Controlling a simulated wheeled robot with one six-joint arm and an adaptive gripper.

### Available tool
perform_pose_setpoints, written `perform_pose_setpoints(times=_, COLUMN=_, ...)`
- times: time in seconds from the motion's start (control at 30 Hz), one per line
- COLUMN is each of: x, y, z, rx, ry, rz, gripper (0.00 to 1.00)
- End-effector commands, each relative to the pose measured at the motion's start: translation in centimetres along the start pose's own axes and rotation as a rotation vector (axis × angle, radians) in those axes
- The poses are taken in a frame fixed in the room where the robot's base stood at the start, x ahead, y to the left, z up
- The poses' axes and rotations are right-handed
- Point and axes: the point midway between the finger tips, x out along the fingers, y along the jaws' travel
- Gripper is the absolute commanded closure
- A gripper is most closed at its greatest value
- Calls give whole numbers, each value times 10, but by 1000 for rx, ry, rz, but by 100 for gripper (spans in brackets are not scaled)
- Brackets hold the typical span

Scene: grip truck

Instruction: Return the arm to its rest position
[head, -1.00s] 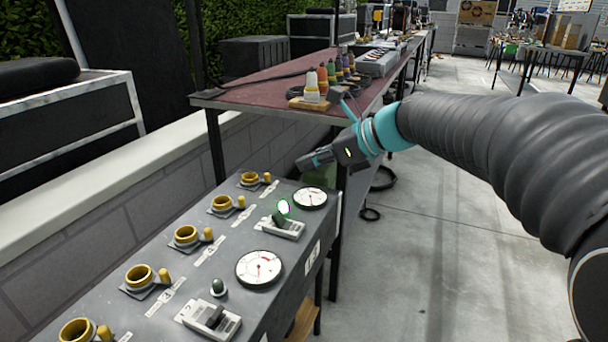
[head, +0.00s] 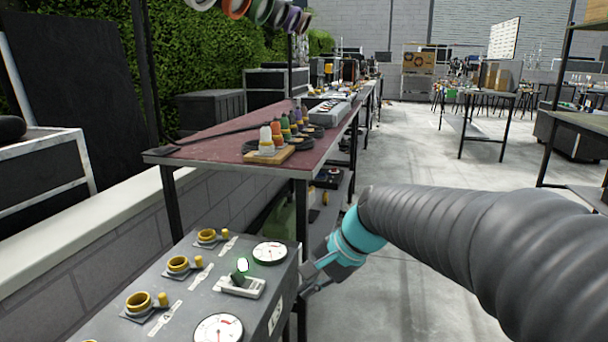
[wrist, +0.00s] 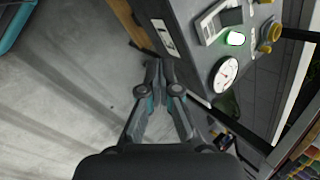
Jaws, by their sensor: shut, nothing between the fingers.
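My arm reaches in from the right of the head view, in a dark ribbed sleeve with a teal band near the wrist. My gripper (head: 312,280) is beside the right edge of the grey control panel (head: 185,288), partly hidden behind its own wrist. In the wrist view my gripper (wrist: 160,68) has its fingertips together with nothing between them, over the floor and beside the panel's side. The panel carries yellow-ringed sockets, white gauges, a switch (head: 242,284) and a lit green lamp (head: 242,266).
A dark red-topped table (head: 215,143) stands beyond the panel, with coloured connectors on a wooden block (head: 268,156). A low wall (head: 95,222) runs along the left. Open concrete floor (head: 415,160) lies to the right, with more tables farther back.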

Motion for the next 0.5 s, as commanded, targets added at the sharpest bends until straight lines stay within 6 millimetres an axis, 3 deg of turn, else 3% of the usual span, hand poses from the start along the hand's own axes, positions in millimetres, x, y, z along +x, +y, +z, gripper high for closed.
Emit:
perform_pose_setpoints(times=0.03, x=-7, y=28, z=4, rx=-133, ry=47, rz=47, gripper=100)
perform_pose_setpoints(times=0.2, x=-28, y=106, z=11, rx=-526, ry=166, rz=216, gripper=100)
perform_pose_setpoints(times=0.33, x=-45, y=155, z=18, rx=-726, ry=234, rz=326, gripper=100)
perform_pose_setpoints(times=0.5, x=-64, y=201, z=29, rx=-827, ry=322, rz=414, gripper=100)
